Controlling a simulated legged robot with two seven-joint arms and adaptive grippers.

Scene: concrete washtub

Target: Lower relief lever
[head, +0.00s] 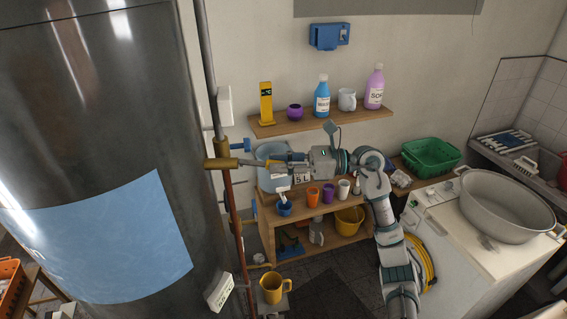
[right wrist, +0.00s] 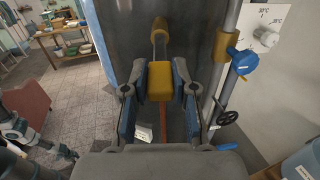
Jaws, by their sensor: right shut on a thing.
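The relief lever is a brass-yellow piece (head: 219,163) that sits at the pipe beside the big metal tank in the head view. In the right wrist view its yellow block (right wrist: 160,82) lies between my fingers, with a short metal rod and a smaller brass end above it. My right gripper (head: 243,163) reaches in from the right at the lever's level. Both fingers of my right gripper (right wrist: 160,90) press on the sides of the yellow block. The gripper hides part of the lever in the head view. My left gripper does not show in the head view.
The tank (head: 95,130) fills the left side. A grey and red vertical pipe (head: 234,210) runs close to the gripper. A blue-handled valve (right wrist: 243,62) is to the right in the wrist view. A wooden shelf unit (head: 318,245) with cups stands below my right arm.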

